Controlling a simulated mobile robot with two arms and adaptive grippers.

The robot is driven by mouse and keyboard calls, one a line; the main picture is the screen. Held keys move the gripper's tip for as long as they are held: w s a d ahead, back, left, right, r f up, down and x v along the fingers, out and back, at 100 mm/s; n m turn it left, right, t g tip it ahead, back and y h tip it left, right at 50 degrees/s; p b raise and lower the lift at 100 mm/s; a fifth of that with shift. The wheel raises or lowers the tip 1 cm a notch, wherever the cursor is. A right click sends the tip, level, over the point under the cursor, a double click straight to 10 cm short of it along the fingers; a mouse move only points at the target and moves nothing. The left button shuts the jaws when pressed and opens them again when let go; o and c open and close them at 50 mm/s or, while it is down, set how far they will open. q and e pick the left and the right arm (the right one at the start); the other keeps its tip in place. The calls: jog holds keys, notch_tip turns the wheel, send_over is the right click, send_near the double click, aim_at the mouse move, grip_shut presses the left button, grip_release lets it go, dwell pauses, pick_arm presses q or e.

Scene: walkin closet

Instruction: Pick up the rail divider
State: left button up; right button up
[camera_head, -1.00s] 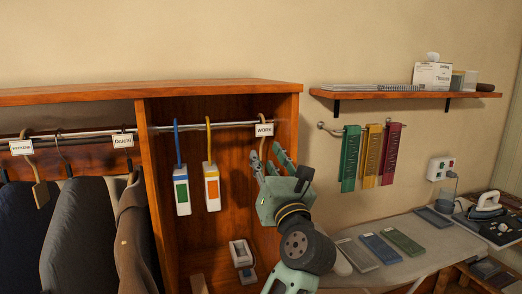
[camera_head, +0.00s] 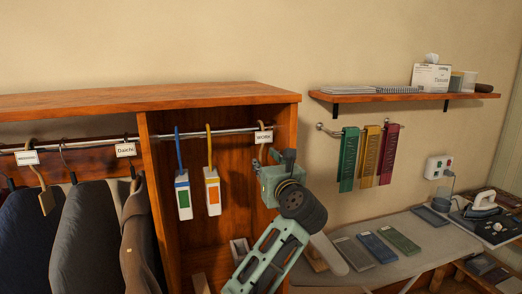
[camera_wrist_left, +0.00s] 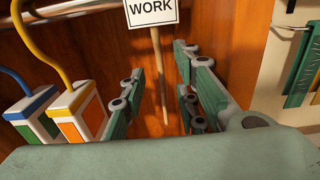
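Three dividers with white tags hang on the rails. The one tagged WORK (camera_head: 264,137) hangs at the right end of the right compartment's rail, with a brown hook and stem. It also shows in the left wrist view (camera_wrist_left: 151,13), its thin wooden stem running down between my fingers. The WEEKEND divider (camera_head: 27,158) and the Daichi divider (camera_head: 126,149) hang on the left rail. My left gripper (camera_head: 284,160) is just below the WORK tag. In the left wrist view the left gripper (camera_wrist_left: 160,85) is open, with its fingers apart on either side of the stem. Contact is not visible.
An orange-labelled hanging block (camera_head: 212,190) and a green-labelled one (camera_head: 183,194) hang left of the gripper. The wooden partition (camera_head: 156,200) and right cabinet side bound the compartment. Coloured strips (camera_head: 368,156) hang on the wall to the right.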

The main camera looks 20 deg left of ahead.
aim_at(261, 159)
pick_arm(q)
jog(key=p+x, duration=0.1)
jog(key=x, duration=0.2)
jog(key=shift+w+a+p, duration=0.2)
jog(key=shift+w+p, duration=0.05)
jog(key=shift+p, duration=0.1)
jog(key=shift+w+a+f, duration=0.1)
jog(key=shift+w, duration=0.05)
jog(key=shift+c, duration=0.4)
jog(key=shift+c, duration=0.9)
grip_shut()
